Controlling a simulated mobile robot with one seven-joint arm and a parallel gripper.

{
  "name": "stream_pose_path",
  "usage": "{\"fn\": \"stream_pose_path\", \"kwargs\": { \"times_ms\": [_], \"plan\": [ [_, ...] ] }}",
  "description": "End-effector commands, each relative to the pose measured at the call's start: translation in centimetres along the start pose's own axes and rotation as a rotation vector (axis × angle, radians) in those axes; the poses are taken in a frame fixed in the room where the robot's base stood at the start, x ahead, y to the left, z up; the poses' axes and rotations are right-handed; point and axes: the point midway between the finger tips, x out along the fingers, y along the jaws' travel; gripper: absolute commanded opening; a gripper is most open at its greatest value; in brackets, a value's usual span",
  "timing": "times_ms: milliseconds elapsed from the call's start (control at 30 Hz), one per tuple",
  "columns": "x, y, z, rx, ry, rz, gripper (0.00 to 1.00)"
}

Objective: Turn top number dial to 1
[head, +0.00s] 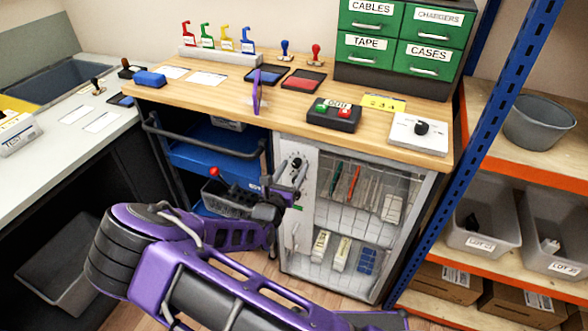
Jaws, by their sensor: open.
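A small black dial (297,163) is on the upper part of the light grey front panel of the glass-doored cabinet (312,265), under the wooden counter. It looks like the top number dial, but its numbers and setting are too small to read. My gripper (289,173) is open in front of this panel, with its fingers spread close to the dial and just below it. I cannot tell whether a finger touches the dial. My gripper and wrist hide part of the panel below it.
The wooden counter (210,92) juts above the panel and holds a button box (334,115) and a white plate with a black knob (421,128). A blue cart (205,160) stands left of the cabinet. A blue shelf post (500,115) rises at the right.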

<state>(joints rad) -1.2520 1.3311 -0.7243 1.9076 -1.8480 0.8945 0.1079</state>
Motion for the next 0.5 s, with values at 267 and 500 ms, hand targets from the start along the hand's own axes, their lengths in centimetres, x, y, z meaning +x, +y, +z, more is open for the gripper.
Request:
{"fn": "stream_pose_path", "kwargs": {
  "times_ms": [267,500],
  "plan": [
    [0.85,0.03,0.02,0.0,0.0,0.001,0.63],
    [0.82,0.01,0.02,0.0,0.0,0.001,0.43]
  ]
}}
